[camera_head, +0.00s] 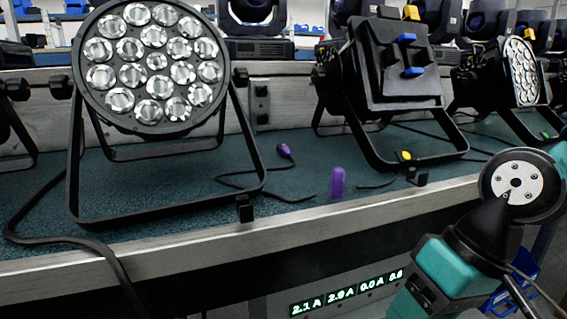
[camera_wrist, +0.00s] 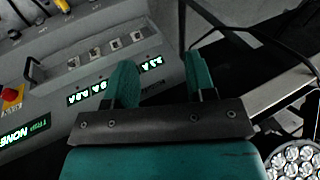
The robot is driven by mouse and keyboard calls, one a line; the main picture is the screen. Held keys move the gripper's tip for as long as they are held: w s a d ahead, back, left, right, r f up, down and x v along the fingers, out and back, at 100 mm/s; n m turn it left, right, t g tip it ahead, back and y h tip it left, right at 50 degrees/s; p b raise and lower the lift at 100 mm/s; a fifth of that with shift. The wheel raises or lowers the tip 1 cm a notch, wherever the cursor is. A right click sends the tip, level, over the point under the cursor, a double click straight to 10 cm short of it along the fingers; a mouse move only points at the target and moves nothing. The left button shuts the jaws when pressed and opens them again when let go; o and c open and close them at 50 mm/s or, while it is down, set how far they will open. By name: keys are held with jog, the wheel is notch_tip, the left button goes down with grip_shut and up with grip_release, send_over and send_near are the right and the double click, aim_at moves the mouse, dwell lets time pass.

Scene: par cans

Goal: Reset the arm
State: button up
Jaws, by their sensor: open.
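My gripper (camera_wrist: 163,80) shows in the wrist view with its two teal fingers apart and nothing between them. It hangs in front of a grey control panel (camera_wrist: 60,70) with lit green readouts (camera_wrist: 115,80). In the head view my teal arm is at the lower right, in front of the bench edge; I cannot make out the fingers there. A large par can (camera_head: 155,60) stands at the left on its yoke, lenses facing me. A second par can (camera_head: 395,70) is turned away, showing its back with blue connectors. A third (camera_head: 522,72) stands at the far right.
The bench (camera_head: 215,250) has a teal mat with loose black cables. A purple cable plug (camera_head: 284,150) lies on it, and a purple cylinder (camera_head: 337,183) stands near the front edge. A red button (camera_wrist: 12,93) is on the panel. Blue bins (camera_head: 512,275) are low at right.

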jog(key=s+a+r+n, duration=0.1)
jog(key=s+r+n, duration=0.2)
jog(key=s, duration=0.2)
notch_tip(320, 180, up, 38)
jog(key=p, duration=3.8)
jog(key=shift+w+a+h, duration=0.15)
jog(key=shift+w+h, duration=0.1)
jog(key=shift+h, duration=0.05)
